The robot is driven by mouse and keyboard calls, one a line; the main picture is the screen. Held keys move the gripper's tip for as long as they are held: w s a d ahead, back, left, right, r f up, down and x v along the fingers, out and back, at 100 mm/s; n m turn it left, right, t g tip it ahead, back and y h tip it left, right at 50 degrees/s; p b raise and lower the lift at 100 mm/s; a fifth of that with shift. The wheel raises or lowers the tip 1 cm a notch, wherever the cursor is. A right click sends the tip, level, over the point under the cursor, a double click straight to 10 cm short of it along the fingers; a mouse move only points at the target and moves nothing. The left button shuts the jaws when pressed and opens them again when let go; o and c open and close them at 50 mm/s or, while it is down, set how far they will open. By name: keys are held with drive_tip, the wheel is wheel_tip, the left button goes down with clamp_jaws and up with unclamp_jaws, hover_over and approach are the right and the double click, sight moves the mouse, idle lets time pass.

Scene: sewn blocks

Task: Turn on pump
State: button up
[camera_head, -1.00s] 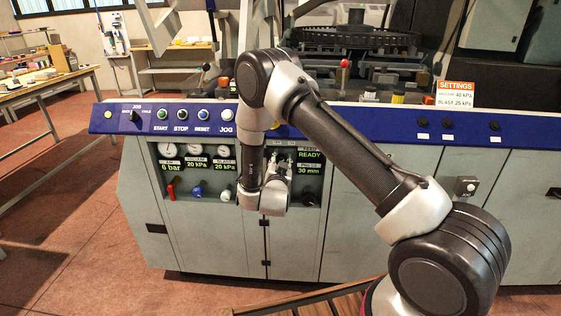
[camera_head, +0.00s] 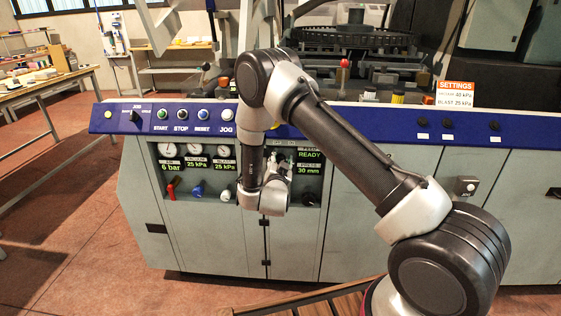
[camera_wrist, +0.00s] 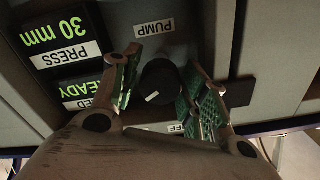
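The black pump knob (camera_wrist: 160,82) sits below an upside-down PUMP label (camera_wrist: 154,28) in the wrist view. A white mark shows on its face. My gripper (camera_wrist: 163,75) has its green-padded fingers on both sides of the knob, close to it; I cannot tell whether both pads press on it. In the head view my gripper (camera_head: 276,165) is at the recessed control panel, and my arm hides the knob there. The vacuum display (camera_head: 197,164) and the blast display (camera_head: 223,164) both read 25 kPa.
The air display (camera_head: 171,167) reads 6 bar. Red (camera_head: 172,188), blue (camera_head: 198,190) and white (camera_head: 227,194) regulator knobs are left of my gripper. A black knob (camera_head: 311,199) is to its right. A settings sign (camera_head: 456,94) lists vacuum 40 kPa and blast 25 kPa.

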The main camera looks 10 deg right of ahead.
drive_tip(key=v, duration=1.2)
